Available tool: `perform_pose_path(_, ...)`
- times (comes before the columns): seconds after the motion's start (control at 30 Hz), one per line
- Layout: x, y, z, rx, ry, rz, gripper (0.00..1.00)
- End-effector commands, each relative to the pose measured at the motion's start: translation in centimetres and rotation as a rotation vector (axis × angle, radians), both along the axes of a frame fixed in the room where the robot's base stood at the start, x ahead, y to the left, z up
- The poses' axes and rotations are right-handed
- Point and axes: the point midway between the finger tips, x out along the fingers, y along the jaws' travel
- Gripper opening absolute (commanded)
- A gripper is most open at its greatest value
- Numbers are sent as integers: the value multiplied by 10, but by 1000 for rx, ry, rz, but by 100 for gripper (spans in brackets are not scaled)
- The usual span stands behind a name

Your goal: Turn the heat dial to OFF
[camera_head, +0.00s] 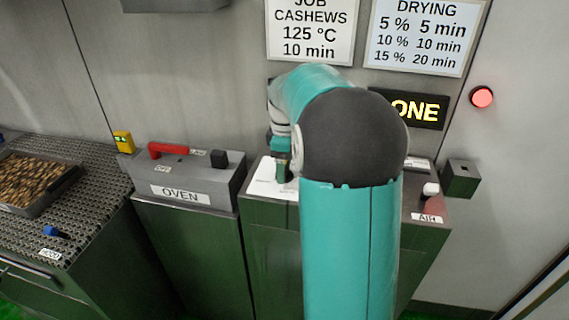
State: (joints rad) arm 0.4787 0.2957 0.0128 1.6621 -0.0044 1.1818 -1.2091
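The heat dial is not clearly visible; my arm covers the middle of the green cabinet's top. A white plate (264,184) lies on that top and shows to the left of my arm. My gripper (284,176) points down over the white plate, at the left side of my arm. I cannot tell whether it touches anything there, and its fingers are too small and hidden to tell open from shut.
A grey box labelled OVEN (180,195) has a red lever (168,149) and a black knob (218,159). Left is a tray of nuts (66,186). Right are a white-tipped AIR switch (431,189), a dark box (460,178) and a lit red lamp (481,97). A display (425,110) is partly hidden.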

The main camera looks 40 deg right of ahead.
Motion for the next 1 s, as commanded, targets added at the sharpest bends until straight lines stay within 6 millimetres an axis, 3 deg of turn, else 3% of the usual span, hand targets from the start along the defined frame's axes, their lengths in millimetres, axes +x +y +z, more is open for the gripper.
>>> perform_pose_path(0.23,0,0,1,1,1,-1,76)
perform_pose_path(0.37,0,0,13,0,0,-1,76)
perform_pose_path(0.8,1,0,105,-1,-2,0,76)
perform_pose_path(1.0,0,0,132,0,0,0,76)
